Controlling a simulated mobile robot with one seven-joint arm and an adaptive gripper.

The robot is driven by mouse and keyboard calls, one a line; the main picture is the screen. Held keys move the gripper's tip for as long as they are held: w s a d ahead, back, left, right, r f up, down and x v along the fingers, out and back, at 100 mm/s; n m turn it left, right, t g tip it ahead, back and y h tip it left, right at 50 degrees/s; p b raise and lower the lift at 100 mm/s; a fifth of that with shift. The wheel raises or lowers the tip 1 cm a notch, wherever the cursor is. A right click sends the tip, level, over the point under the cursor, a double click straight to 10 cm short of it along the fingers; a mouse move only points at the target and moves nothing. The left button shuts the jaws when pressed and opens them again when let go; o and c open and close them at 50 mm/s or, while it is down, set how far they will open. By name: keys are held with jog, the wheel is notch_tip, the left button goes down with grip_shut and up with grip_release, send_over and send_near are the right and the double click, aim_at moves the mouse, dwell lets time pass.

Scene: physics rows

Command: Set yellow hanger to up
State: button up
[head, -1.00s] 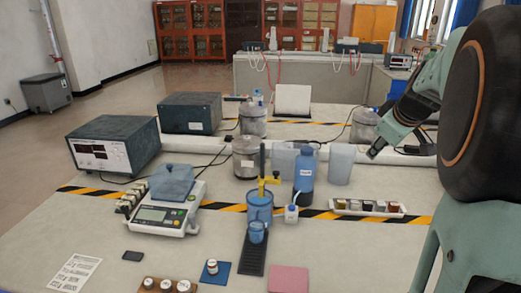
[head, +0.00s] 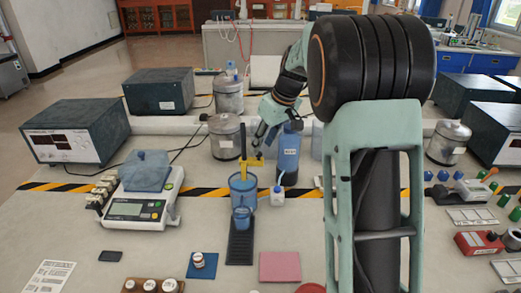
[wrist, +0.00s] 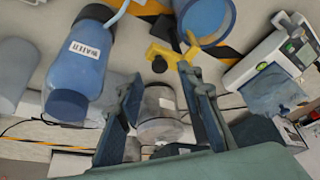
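The yellow hanger (head: 250,162) is on a dark upright rod (head: 243,140) above a blue beaker (head: 243,190). In the wrist view the yellow hanger (wrist: 165,52) lies just beyond the fingertips, nearer the right finger, with a dark knob on its end. My gripper (head: 260,148) is beside the hanger, on its right. In the wrist view my gripper (wrist: 160,82) is open, with nothing held between the two fingers. I cannot tell whether a finger touches the hanger.
A blue labelled bottle (head: 289,155) stands close to the right of my gripper. A metal canister (head: 225,135) stands behind, and a balance (head: 140,205) is to the left.

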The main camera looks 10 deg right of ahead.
aim_at(261, 154)
jog(key=shift+x, duration=1.7)
jog(key=shift+r, duration=0.1)
grip_shut()
